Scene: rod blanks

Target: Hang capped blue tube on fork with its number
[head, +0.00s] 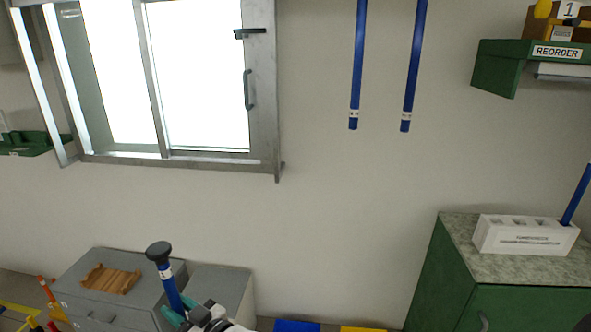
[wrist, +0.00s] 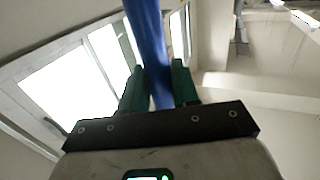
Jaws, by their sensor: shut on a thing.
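A blue tube (head: 171,287) with a dark cap at its top and a white number label stands tilted at the lower left of the head view. The number is too small to read. My gripper (head: 185,315) is shut on this tube, which also runs up between the green fingers in the wrist view (wrist: 150,50). The wrist view shows my gripper (wrist: 160,88) closed around it. Two other blue tubes, a left one (head: 358,65) and a right one (head: 413,65), hang against the wall with labels near their lower ends. The forks are not in view.
A green cabinet (head: 430,270) at right bears a white block (head: 525,236) holding a blue tube (head: 577,195). A green REORDER shelf (head: 500,68) juts out upper right. A window (head: 170,80) fills the upper left.

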